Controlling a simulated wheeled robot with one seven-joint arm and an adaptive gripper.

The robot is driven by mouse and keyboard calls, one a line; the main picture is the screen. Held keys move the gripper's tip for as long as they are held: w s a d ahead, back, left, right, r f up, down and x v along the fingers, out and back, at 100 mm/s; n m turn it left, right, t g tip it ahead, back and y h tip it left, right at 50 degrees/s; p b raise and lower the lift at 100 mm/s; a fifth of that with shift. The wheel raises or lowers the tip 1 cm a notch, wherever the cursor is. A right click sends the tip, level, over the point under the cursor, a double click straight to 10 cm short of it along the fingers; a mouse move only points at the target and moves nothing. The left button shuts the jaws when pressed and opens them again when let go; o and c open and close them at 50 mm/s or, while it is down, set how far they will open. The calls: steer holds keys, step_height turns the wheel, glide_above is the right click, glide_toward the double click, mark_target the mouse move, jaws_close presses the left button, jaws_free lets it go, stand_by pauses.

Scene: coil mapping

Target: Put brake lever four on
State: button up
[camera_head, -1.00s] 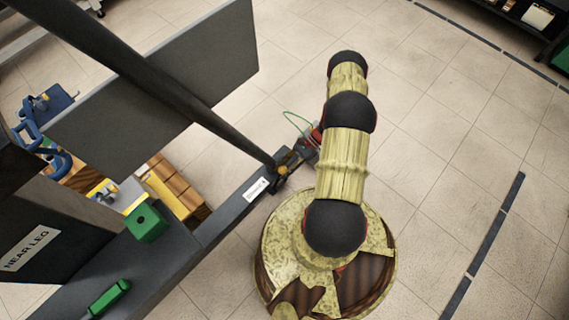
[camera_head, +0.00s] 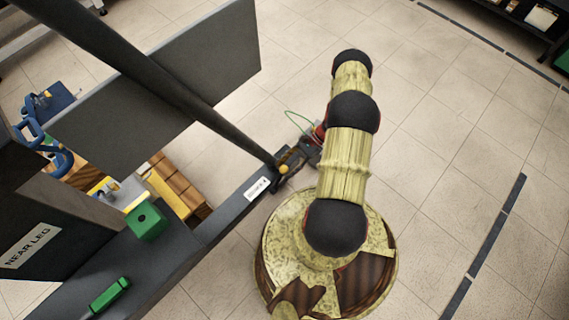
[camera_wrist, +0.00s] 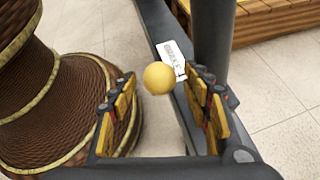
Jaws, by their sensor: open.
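The brake lever's round yellow knob (camera_wrist: 158,78) shows in the wrist view, between the fingertips of my gripper (camera_wrist: 163,98). My gripper is open, with a yellow-padded finger on each side of the knob and visible gaps to both. The knob hides the lever's shaft. In the head view the knob (camera_head: 283,169) is small, at the end of the dark rail, with my gripper (camera_head: 294,158) close beside it. A white label (camera_head: 257,188) lies on the rail next to the lever; it also shows in the wrist view (camera_wrist: 172,60), its text too small to read surely.
The dark rail (camera_head: 215,228) carries a green block (camera_head: 146,222) and a green bar (camera_head: 109,296). A dark post (camera_wrist: 212,40) stands close by my right finger. A grey panel (camera_head: 170,80) and wooden slats (camera_head: 178,188) lie left.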

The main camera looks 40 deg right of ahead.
steer(key=v, duration=1.1)
steer(key=shift+f, duration=0.1)
